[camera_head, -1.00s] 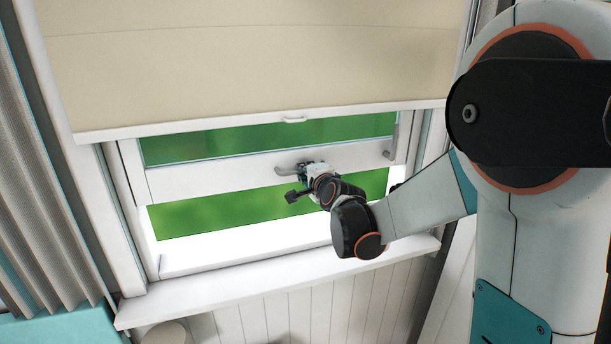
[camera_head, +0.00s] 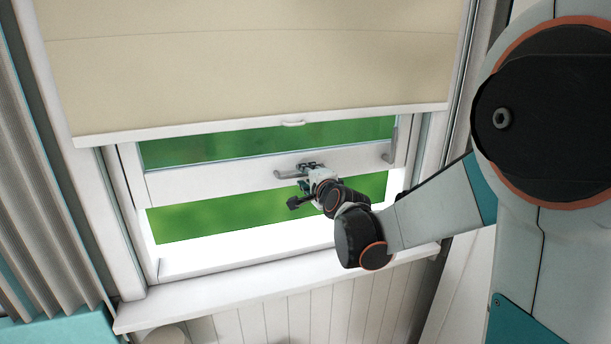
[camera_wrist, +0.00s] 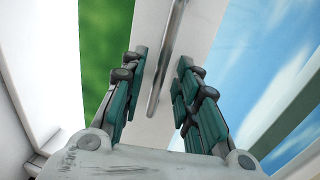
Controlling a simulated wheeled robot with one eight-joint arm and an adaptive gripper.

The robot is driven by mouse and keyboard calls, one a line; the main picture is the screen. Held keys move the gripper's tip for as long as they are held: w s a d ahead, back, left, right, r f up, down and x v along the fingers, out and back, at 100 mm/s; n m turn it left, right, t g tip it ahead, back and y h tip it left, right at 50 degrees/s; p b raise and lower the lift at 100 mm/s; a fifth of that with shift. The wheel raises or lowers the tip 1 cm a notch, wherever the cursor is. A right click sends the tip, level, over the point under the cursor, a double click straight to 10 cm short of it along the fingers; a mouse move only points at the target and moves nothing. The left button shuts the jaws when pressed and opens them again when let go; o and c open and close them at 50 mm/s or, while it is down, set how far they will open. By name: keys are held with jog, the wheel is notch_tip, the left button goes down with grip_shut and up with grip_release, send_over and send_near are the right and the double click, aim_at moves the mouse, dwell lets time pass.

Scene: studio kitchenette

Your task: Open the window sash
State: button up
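The white window sash (camera_head: 225,181) is raised, with a clear gap showing green below its bottom rail. A grey bar handle (camera_head: 285,175) sits on that rail. My gripper (camera_head: 303,184) is just in front of and below the handle's right part. In the wrist view my gripper (camera_wrist: 161,57) has its teal fingers apart, with nothing clasped. The handle bar (camera_wrist: 166,62) runs between the fingers in that picture, seemingly a little beyond their tips. My wrist hides part of the rail and opening.
A cream blind (camera_head: 250,70) with a small pull covers the upper window. A grey upright fitting (camera_head: 391,146) is at the right of the frame. The white sill (camera_head: 215,306) lies below, bare. A grey curtain (camera_head: 45,190) hangs at left.

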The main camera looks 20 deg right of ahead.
jog(key=v, duration=1)
jog(key=shift+s, duration=0.15)
jog(key=shift+f, duration=0.1)
jog(key=s+a+f+n+g+b, duration=0.2)
jog(key=s+f+n+g+b, duration=0.2)
jog(key=s+f+n, duration=0.5)
jog(key=s+a+f+n+g+b, duration=0.3)
jog(key=s+f+n+b, duration=0.4)
jog(key=s, duration=1)
notch_tip(320, 180, down, 3)
jog(key=shift+s+a+n+g, duration=0.4)
jog(key=shift+n+g, duration=0.4)
jog(key=shift+n, duration=0.2)
